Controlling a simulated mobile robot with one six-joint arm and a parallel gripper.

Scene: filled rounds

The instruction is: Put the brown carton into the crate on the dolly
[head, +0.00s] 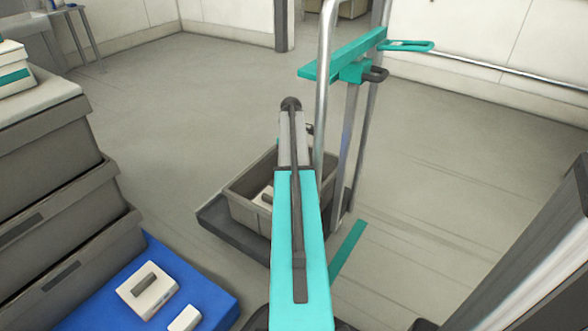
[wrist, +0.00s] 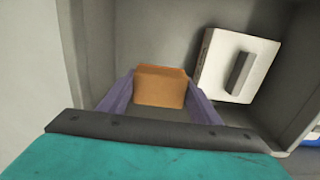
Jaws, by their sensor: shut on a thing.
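The brown carton (wrist: 160,86) shows in the wrist view between the two purple fingers of my gripper (wrist: 160,97). My gripper is shut on it. The carton is over the inside of the grey crate (wrist: 85,50); I cannot tell whether it touches the crate floor. The crate (head: 238,208) stands on the dark dolly (head: 232,238) in the head view, partly hidden by my teal arm. My gripper and the carton are hidden behind my arm in the head view. A white box with a grey handle (wrist: 236,62) lies in the crate, right of the carton.
Grey stacked bins (head: 60,210) stand at the left. The dolly's metal post (head: 325,90) with teal bars rises right beside my arm. The floor behind is clear.

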